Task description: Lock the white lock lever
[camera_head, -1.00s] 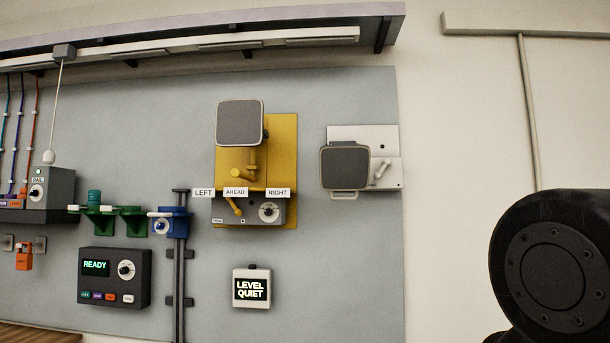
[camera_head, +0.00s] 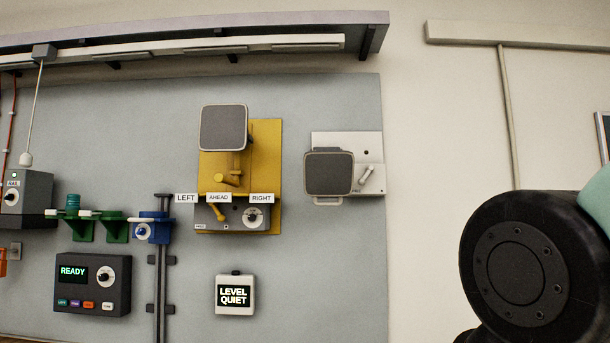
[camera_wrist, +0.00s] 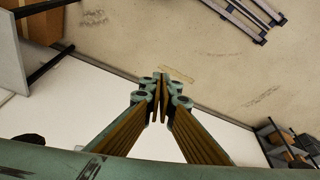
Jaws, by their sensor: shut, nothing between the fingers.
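The white lock lever (camera_head: 366,179) is a short pale handle on a white wall plate (camera_head: 374,144) at the right end of the grey panel. It stands tilted, its upper end leaning right. A dark grey square speaker head (camera_head: 328,174) sits beside it on the left, over part of the plate. My gripper (camera_wrist: 160,97) shows in the wrist view, its fingers together and empty, over open floor. It is not in the head view, and the lever is not in the wrist view.
A yellow unit (camera_head: 267,150) with its own lever (camera_head: 228,180) and speaker head (camera_head: 223,127) is left of the white plate. A shelf (camera_head: 200,30) overhangs the panel. The wrist view shows a dark rack (camera_wrist: 280,140) at right and a table at left.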

